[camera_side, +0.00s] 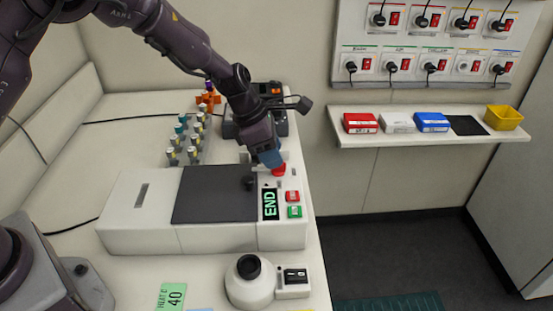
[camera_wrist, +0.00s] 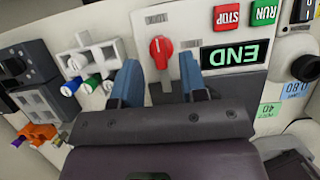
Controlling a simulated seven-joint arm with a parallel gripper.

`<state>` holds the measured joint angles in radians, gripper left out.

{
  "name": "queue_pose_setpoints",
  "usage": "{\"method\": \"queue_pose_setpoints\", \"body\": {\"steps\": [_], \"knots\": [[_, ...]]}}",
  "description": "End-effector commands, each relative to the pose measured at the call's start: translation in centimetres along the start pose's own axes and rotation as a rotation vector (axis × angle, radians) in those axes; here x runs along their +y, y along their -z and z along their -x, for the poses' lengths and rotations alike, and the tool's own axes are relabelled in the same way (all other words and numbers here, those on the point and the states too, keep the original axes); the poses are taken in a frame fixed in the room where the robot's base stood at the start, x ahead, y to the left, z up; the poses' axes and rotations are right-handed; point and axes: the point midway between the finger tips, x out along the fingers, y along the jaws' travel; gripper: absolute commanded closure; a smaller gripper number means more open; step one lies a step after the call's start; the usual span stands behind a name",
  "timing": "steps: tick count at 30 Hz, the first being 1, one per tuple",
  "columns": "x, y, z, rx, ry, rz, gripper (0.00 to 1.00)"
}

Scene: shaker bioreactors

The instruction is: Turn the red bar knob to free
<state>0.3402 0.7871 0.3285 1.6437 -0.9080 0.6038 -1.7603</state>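The red bar knob (camera_wrist: 161,50) sits on the white control panel of the shaker unit, and its bar stands roughly upright in the wrist view. It also shows in the side view (camera_side: 279,170), partly hidden by my gripper (camera_side: 268,160). In the wrist view my gripper (camera_wrist: 160,78) has its two blue fingers apart, with nothing between them. The knob lies just beyond the fingertips, between their lines, and I see no contact. The panel's label marks are too small to read.
Beside the knob are a display reading END (camera_side: 270,204), a red STOP button (camera_wrist: 227,15) and a green RUN button (camera_wrist: 264,11). The dark lid (camera_side: 215,195) has a black knob. Racked vials (camera_side: 187,140) stand behind, and a round white device (camera_side: 249,284) stands in front.

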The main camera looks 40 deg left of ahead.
Motion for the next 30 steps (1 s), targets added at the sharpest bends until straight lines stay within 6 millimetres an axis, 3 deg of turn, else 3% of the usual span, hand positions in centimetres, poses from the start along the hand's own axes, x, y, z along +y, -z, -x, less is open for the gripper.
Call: {"method": "queue_pose_setpoints", "body": {"steps": [6, 16, 17, 22, 30], "knots": [[0.0, 0.0, -2.4, 0.000, 0.000, 0.000, 0.61], [0.0, 0.0, -2.7, -0.001, -0.001, -0.001, 0.61], [0.0, 0.0, -2.7, -0.001, -0.001, -0.001, 0.63], [0.0, 0.0, -2.7, -0.001, -0.001, -0.001, 1.00], [0.0, 0.0, -2.7, -0.001, 0.004, -0.012, 1.00]]}}
